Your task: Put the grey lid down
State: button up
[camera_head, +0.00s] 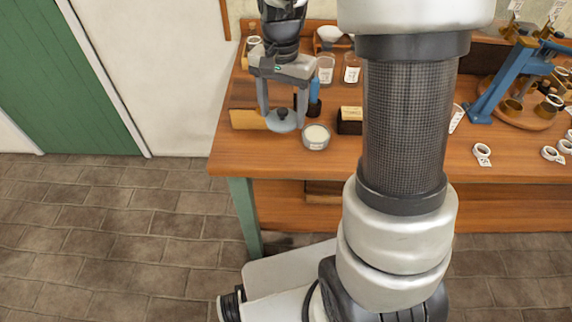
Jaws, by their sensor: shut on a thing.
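The grey lid (281,125) is a small round disc with a dark knob, near the left end of the wooden workbench (230,150). My gripper (283,114) points down over it and is shut on the lid by its knob. I cannot tell whether the lid touches the bench top or hangs just above it. A small round jar (316,138) with pale contents and no lid on it stands just right of the lid.
A dark box with a tan top (350,121) stands right of the jar. A blue bottle (314,92) and labelled glass beakers (325,68) stand behind. Blue apparatus (500,82) stands at the right. My arm hides the bench's middle.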

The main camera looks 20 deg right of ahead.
aim_at(280, 151)
jog(key=shift+s+a+f, duration=0.1)
jog(key=shift+a+f, duration=0.2)
jog(key=shift+f, duration=0.05)
notch_tip(280, 151, down, 9)
jog(key=shift+a+f+b, duration=0.1)
jog(key=shift+f+b, duration=0.1)
jog(key=shift+b, duration=0.8)
jog(key=shift+f, duration=0.2)
jog(key=o, duration=1.1)
jog(key=shift+c, duration=0.2)
